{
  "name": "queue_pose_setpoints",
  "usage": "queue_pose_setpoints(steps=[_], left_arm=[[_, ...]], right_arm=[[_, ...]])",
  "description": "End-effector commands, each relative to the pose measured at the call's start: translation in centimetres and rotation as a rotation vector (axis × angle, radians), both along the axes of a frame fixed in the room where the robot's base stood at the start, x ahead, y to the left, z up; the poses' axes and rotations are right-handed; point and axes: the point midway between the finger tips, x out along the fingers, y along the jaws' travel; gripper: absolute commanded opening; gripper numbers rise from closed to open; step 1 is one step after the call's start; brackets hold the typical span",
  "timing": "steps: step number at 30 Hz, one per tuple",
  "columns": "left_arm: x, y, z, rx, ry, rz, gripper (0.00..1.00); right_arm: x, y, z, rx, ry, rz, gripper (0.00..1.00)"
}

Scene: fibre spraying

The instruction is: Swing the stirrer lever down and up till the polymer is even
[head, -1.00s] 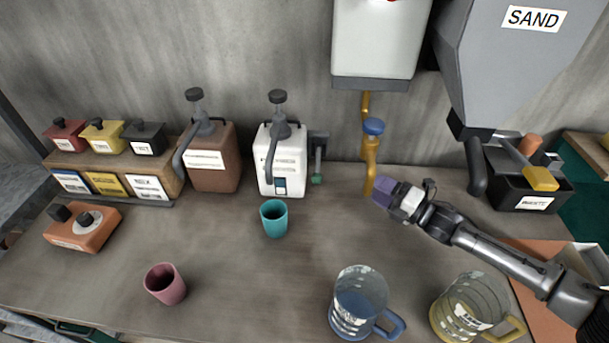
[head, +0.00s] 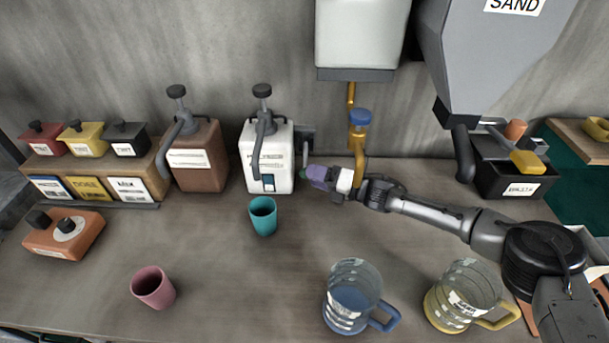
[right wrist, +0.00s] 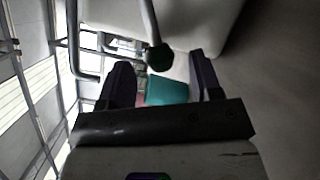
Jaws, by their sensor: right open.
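The white pump container (head: 250,160) stands against the wall, left of my right arm. The stirrer lever (head: 305,150) hangs down on its right side, with a green knob at its lower end. My right gripper (head: 312,176) is at the knob, partly hiding it. In the right wrist view the lever (right wrist: 150,20) comes down from the top and its dark green knob (right wrist: 160,57) lies between the two fingers of the right gripper (right wrist: 161,72). The fingers are apart, with gaps on both sides of the knob. The polymer inside is not visible. My left gripper is out of view.
A teal cup (head: 263,216) stands in front of the white container. A brown pump container (head: 197,160) is to its left. A yellow pipe with a blue knob (head: 359,120) is behind my right wrist. Two jugs and a pink cup (head: 153,287) stand nearer the front.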

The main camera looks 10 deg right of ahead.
Motion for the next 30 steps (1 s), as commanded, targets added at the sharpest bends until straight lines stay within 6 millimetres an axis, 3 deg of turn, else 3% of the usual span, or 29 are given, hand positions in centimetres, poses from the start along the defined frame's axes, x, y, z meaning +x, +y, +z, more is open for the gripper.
queue_pose_setpoints(steps=[9,21,30], left_arm=[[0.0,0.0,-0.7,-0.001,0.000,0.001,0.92],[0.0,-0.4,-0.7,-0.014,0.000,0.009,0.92],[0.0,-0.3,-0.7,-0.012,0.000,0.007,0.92]], right_arm=[[1.4,2.6,0.0,0.000,0.000,-0.001,0.58],[1.6,3.0,0.0,0.000,0.001,-0.001,0.58],[1.6,3.0,0.0,0.000,0.001,-0.001,0.31]])
